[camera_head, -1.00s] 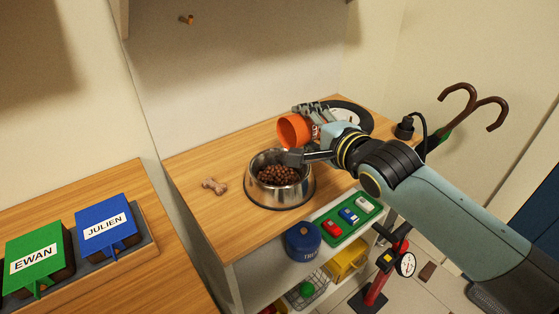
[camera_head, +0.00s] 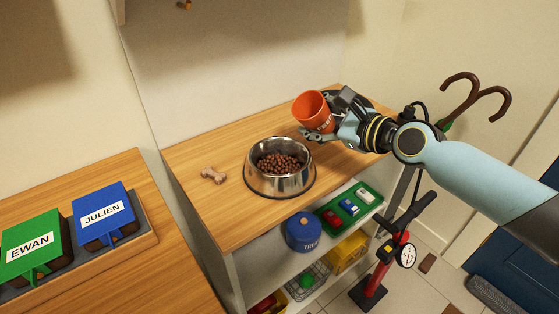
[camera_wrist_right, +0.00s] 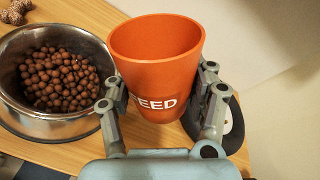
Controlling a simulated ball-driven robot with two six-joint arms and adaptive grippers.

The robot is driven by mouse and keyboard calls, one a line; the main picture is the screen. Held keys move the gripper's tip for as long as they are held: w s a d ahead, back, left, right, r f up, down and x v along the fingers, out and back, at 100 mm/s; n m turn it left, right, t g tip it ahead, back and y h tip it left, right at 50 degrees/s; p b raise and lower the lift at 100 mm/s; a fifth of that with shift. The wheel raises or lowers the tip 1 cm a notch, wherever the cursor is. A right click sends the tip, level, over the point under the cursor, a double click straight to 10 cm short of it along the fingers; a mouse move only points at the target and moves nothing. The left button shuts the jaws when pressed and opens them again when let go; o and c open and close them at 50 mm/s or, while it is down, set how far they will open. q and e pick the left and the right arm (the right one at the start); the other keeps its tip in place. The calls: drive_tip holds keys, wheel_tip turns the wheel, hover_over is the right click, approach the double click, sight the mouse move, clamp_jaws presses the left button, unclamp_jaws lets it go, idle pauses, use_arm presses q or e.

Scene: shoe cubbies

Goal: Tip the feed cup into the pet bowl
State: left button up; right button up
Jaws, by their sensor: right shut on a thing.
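The orange feed cup (camera_head: 313,110) is held by my right gripper (camera_head: 328,118) above the wooden top, to the right of and behind the pet bowl. In the right wrist view the cup (camera_wrist_right: 157,65) shows part of its white lettering, its inside looks empty, and the right gripper (camera_wrist_right: 163,100) has a finger on each side of it. The cup is slightly tilted in the head view. The steel pet bowl (camera_head: 280,184) stands on the wooden top with brown kibble (camera_head: 279,164) in it; the bowl (camera_wrist_right: 60,125) is left of the cup in the wrist view. My left gripper is out of view.
A bone-shaped biscuit (camera_head: 213,175) lies left of the bowl. A dark round item sits behind the gripper. Below are a blue treat tin (camera_head: 302,232) and a green tray (camera_head: 349,207) of toy cars. A red pump (camera_head: 377,277) stands on the floor.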

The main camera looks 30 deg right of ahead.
drive_tip(key=shift+d+f+m+b, duration=0.15)
drive_tip(key=shift+d+m+b, duration=0.15)
drive_tip(key=shift+d+m, duration=0.15)
drive_tip(key=d+f+m+b, duration=0.1)
drive_tip(key=b, duration=0.2)
drive_tip(key=d+f+m+y+b, duration=0.1)
drive_tip(key=f+b, duration=0.1)
drive_tip(key=b, duration=0.2)
drive_tip(key=f+m+y+b, duration=0.1)
drive_tip(key=m+b, duration=0.1)
drive_tip(key=b, duration=0.1)
drive_tip(key=shift+w+d+f+t+b, duration=0.2)
drive_tip(key=shift+d+f+t+b, duration=0.1)
drive_tip(key=shift+d+f+b, duration=0.1)
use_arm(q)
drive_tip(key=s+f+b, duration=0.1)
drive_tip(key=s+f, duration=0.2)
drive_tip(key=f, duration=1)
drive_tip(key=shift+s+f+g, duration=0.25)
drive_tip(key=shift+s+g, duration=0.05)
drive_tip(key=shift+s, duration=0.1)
use_arm(e)
drive_tip(key=shift+d+m, duration=0.15)
drive_tip(key=shift+m, duration=0.2)
